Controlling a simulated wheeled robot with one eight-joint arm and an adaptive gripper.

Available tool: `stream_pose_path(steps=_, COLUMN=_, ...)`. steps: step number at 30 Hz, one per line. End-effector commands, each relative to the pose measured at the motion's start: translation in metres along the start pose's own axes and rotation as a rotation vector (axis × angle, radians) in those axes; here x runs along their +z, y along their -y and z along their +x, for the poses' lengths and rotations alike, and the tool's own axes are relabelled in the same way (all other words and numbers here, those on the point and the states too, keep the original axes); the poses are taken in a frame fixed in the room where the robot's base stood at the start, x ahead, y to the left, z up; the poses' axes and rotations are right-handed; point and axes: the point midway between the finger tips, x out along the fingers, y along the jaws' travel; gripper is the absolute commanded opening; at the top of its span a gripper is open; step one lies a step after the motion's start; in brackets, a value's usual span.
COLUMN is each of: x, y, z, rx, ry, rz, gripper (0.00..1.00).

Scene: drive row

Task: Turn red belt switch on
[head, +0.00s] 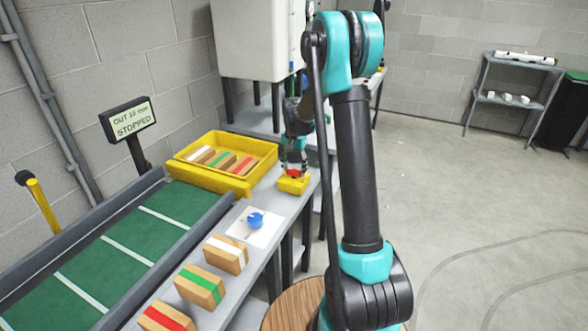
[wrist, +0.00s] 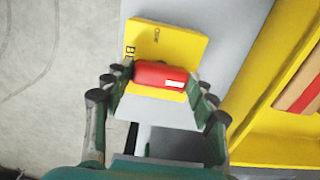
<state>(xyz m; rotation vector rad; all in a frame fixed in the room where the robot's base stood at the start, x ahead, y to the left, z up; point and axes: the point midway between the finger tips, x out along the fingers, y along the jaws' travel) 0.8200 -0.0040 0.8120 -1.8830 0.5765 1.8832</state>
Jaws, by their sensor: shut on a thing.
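The red belt switch (wrist: 160,75) is a rounded red bar with a small white label, on a yellow plate (wrist: 165,42) with dark lettering partly hidden. In the head view the plate shows as a small yellow box (head: 293,187) on the grey bench, beside the yellow crate. My gripper (head: 293,168) points down over the box, with a little red showing at its tips. In the wrist view my gripper (wrist: 158,84) has one finger on each side of the red switch and is shut on it. The exact contact is partly hidden.
A yellow crate (head: 184,170) with several striped blocks stands left of the box. A blue knob (head: 255,220) on a white plate and three striped blocks lie nearer on the bench. The green belt (head: 125,243) has a sign (head: 128,120) reading STOPPED. Open floor lies right.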

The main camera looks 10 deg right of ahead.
Motion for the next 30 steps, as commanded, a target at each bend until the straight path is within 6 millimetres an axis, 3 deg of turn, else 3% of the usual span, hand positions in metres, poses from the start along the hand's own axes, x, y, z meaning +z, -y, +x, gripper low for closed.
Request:
stream_pose_path(steps=13, x=-0.0004, y=0.0001, z=-0.0002, rx=0.000, ry=-0.001, rz=0.012, gripper=0.28)
stream_pose_path(steps=14, x=-0.0004, y=0.0001, z=-0.0002, rx=0.000, ry=0.000, rz=0.012, gripper=0.59)
stream_pose_path(steps=18, x=-0.0003, y=0.0001, z=-0.0001, rx=0.000, ry=0.000, rz=0.012, gripper=0.76)
stream_pose_path(steps=30, x=0.0000, y=0.0000, z=-0.0045, rx=0.000, ry=0.000, rz=0.010, gripper=0.78)
